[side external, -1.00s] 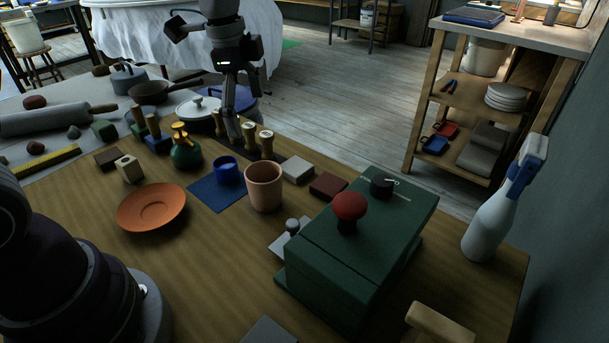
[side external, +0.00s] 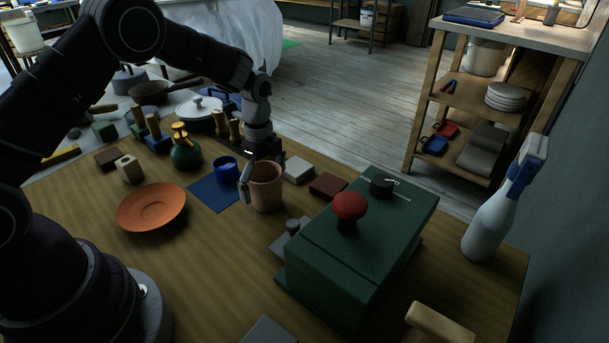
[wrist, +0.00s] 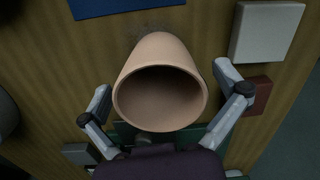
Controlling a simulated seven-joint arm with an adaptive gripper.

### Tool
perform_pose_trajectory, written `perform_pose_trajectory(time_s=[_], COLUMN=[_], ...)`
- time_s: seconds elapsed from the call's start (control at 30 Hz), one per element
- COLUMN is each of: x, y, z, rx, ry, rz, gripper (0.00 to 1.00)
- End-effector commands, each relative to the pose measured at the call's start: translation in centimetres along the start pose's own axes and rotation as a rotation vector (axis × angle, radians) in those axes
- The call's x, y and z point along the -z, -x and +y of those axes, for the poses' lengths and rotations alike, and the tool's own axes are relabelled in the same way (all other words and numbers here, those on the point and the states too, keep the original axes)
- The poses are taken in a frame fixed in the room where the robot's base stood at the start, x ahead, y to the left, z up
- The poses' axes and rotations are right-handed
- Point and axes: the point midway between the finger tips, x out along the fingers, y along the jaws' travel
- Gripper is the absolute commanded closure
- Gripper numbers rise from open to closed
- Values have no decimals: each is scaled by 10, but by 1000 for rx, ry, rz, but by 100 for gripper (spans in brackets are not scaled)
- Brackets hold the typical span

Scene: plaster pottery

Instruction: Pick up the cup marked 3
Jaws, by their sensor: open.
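A plain tan clay cup (side external: 266,190) stands upright on the wooden table; no number can be read on it. In the wrist view the cup (wrist: 160,90) shows its open mouth and dark, empty-looking inside. In the wrist view the open fingers of my gripper (wrist: 164,78) stand on both sides of the cup, with small gaps. A small blue cup (side external: 226,172) stands on a blue mat (side external: 206,196) to the left; no number shows on it.
A green box (side external: 345,255) with a red knob (side external: 350,205) stands close at the right. An orange dish (side external: 152,207) lies at the left front. A pale block (side external: 298,169) and dark red block (side external: 327,186) lie nearby.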

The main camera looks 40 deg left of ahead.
Motion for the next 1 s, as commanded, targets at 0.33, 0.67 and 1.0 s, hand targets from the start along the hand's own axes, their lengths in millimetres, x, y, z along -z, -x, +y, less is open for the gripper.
perform_pose_trajectory(time_s=[0.33,0.67,1.0], x=[0,0,0], y=[1,1,9], z=[0,0,-1], rx=[0,0,3], ry=[0,0,-1], rz=[0,1,1], gripper=[32,74,74])
